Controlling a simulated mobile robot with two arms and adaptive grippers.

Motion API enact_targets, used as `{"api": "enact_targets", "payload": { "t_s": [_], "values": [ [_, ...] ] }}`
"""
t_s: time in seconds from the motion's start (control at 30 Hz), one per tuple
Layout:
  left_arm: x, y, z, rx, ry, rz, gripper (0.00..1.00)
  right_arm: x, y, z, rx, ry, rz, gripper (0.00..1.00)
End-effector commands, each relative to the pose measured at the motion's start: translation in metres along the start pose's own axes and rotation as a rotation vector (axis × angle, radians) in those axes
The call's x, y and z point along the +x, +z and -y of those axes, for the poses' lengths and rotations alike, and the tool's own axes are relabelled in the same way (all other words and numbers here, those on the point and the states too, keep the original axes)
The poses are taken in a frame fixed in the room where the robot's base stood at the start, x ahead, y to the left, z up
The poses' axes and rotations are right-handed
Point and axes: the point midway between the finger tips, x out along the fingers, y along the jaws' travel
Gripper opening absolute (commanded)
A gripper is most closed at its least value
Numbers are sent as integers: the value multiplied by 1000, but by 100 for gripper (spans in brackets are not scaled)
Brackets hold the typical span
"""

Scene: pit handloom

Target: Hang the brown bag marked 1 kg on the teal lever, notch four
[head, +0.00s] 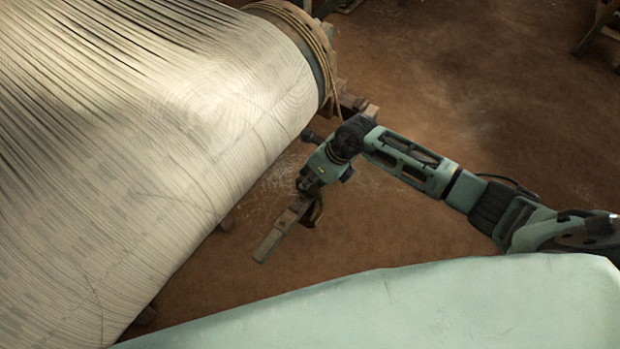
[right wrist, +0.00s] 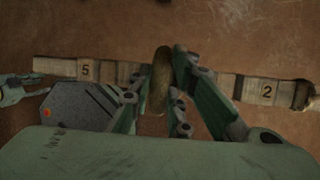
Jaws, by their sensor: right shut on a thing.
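My right gripper (head: 310,188) is low beside the warp beam, at a notched wooden lever (head: 270,243). The lever looks grey-brown; I see no clear teal on it. In the right wrist view the lever (right wrist: 225,85) runs across behind the fingers, with a 5 on the left and a 2 on the right. The right gripper (right wrist: 160,100) is shut on a brown thing, probably the bag (right wrist: 161,75), which crosses the lever between those numbers. Its 1 kg mark is not visible. The notch at the fingers is hidden, and I cannot tell whether the bag hangs on the lever.
The large warp beam (head: 190,110), wound with pale threads, fills the left of the head view. A rope (head: 322,55) goes around its end. Wooden loom parts (head: 352,100) stand beyond the wrist. Brown earth floor (head: 470,90) is clear at the right.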

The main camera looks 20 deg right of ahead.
Motion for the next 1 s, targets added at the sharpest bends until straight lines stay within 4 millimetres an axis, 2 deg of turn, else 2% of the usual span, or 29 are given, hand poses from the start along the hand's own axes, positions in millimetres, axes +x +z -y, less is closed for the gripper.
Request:
{"api": "enact_targets", "payload": {
  "t_s": [0.9,0.93,1.0],
  "values": [
    [4,0,0,0,0,0,39,4,0,1,0,0,4,0],
    [4,0,0,0,0,0,39,4,0,1,0,0,4,20],
    [4,1,0,0,0,0,39,4,-1,1,0,0,3,26]
  ]
}}
